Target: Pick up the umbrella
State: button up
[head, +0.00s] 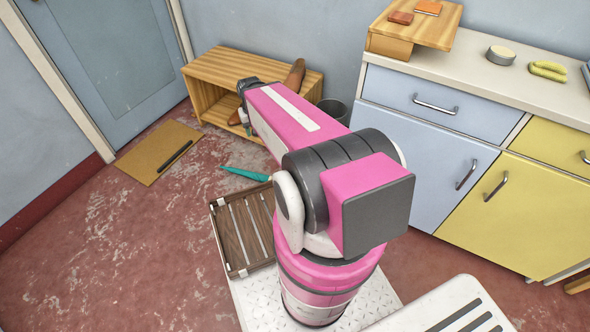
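A teal, pointed, slim object (245,173) that looks like a folded umbrella lies on the red floor. Its tip points left, and its right end is hidden behind my pink arm. A thin black stick-like object (176,155) lies on the tan mat (143,161); I cannot tell what it is. My gripper (243,118) is at the far end of my arm, in front of the wooden shelf. It is small and mostly hidden by my arm, so its fingers cannot be made out. The teal object lies on the floor apart from it, nearer to my base.
The low wooden shelf (212,85) holds brown items, one long brown item (296,74) lying on top. A dark bin (333,109) stands right of it. Blue and yellow cabinets (405,120) fill the right. A slatted wooden tray (235,232) sits by my base. Floor at left is clear.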

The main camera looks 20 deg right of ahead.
aim_at(260, 177)
jog(key=z, duration=0.25)
jog(key=k+l+z, duration=0.5)
jog(key=k+l, duration=0.1)
jog(key=l, duration=0.1)
